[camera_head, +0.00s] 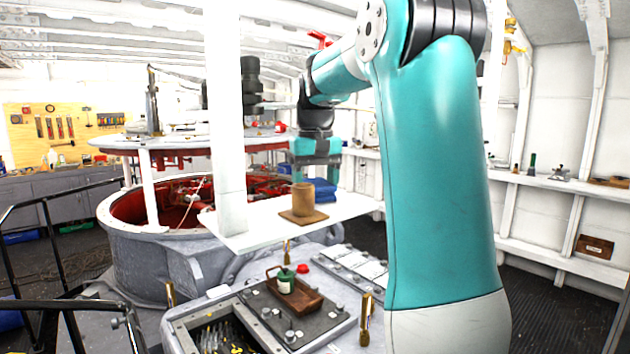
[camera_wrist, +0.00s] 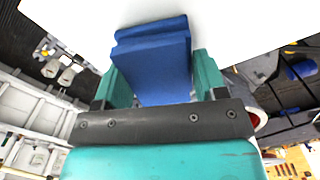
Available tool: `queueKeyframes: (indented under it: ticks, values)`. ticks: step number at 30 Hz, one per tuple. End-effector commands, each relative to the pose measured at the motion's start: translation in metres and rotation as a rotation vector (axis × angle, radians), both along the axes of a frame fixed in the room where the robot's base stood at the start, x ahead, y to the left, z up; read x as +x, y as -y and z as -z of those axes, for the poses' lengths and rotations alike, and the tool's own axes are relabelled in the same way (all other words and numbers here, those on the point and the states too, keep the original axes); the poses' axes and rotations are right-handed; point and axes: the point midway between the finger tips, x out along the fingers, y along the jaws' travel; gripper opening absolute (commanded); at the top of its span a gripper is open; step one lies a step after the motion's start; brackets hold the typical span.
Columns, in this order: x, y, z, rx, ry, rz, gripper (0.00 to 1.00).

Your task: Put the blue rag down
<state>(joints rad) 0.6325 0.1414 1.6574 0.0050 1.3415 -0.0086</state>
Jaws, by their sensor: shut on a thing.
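The blue rag (camera_wrist: 155,75) is a folded, flat pad between the two green fingers of my gripper (camera_wrist: 160,62) in the wrist view. My gripper is shut on it. A blue edge shows just beyond it; I cannot tell if that is another fold or a second rag. In the head view the blue rag (camera_head: 322,188) is at the back right of the white table top (camera_head: 258,226), under my gripper (camera_head: 316,172). It is at or very near the surface; contact is hard to tell. My arm hides part of the table's right end.
A brown cylinder (camera_head: 303,199) stands on a brown square board (camera_head: 303,217) just left of the rag. The table's front left is bare. A white post (camera_head: 226,120) rises at the left. Below, a wooden tray (camera_head: 290,295) holds a green bottle (camera_head: 285,283).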

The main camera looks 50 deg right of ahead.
Motion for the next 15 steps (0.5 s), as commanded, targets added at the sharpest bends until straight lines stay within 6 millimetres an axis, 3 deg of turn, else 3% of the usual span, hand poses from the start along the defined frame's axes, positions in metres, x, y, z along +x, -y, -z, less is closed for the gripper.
queueKeyframes:
  ticks: [9, 10, 12, 15]
  values:
    - [0.0005, -0.0003, 0.0038, 0.0, 0.0, -0.001, 0.38]
    - [0.0005, -0.0003, 0.0027, 0.0, 0.0, -0.001, 0.72]
    - [0.0005, -0.0003, 0.0025, 0.0, 0.0, -0.001, 0.88]
    - [0.0005, -0.0002, 0.0024, 0.0, 0.0, -0.001, 0.91]
